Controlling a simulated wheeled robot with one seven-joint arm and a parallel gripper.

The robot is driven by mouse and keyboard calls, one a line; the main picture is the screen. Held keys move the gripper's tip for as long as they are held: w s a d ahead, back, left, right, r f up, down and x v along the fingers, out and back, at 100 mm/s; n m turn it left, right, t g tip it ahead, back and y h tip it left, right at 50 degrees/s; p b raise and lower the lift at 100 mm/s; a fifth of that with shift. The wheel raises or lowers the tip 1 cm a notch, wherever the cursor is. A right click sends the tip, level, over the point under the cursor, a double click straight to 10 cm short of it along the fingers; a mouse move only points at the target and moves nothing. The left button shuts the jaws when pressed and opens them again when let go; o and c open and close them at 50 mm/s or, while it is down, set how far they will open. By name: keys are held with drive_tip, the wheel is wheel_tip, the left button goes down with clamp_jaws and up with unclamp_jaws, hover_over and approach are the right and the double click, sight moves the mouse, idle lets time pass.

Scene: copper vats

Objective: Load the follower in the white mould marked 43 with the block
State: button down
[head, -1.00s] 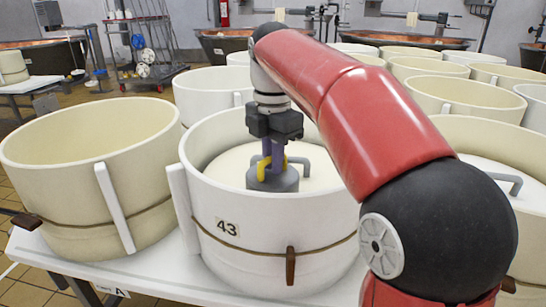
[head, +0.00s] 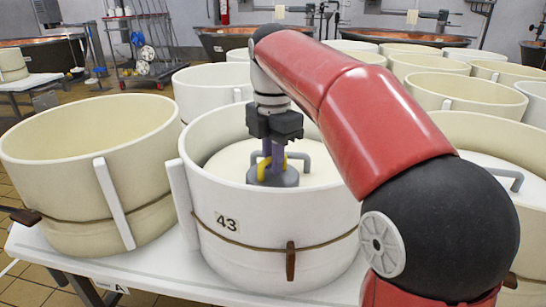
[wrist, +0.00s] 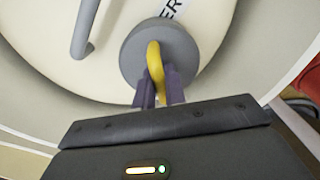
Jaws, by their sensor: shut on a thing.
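The white mould marked 43 (head: 235,250) stands on the white table in the head view. Inside it lies the cream follower (head: 232,160) with a grey bar handle (head: 305,158); the follower also fills much of the wrist view (wrist: 75,75). The grey round block (head: 272,178) has a yellow loop handle and is inside the mould, at or just above the follower; I cannot tell whether they touch. My gripper (head: 274,152) is shut on the yellow handle from above. In the wrist view the purple fingers (wrist: 160,90) close around the handle over the block (wrist: 140,50).
A cream mould (head: 85,180) stands empty-looking at the left. Another mould with a follower (head: 500,180) stands at the right, partly behind my arm. Several more moulds (head: 450,97) fill the back. The mould's raised rim surrounds my gripper.

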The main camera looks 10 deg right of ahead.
drive_tip(key=shift+r, duration=0.15)
drive_tip(key=c, duration=1.5)
unclamp_jaws()
drive_tip(key=shift+o, duration=0.7)
wheel_tip(320, 180, up, 5)
drive_tip(key=p, duration=0.5)
drive_tip(key=shift+f, duration=0.2)
drive_tip(key=shift+r, duration=1.1)
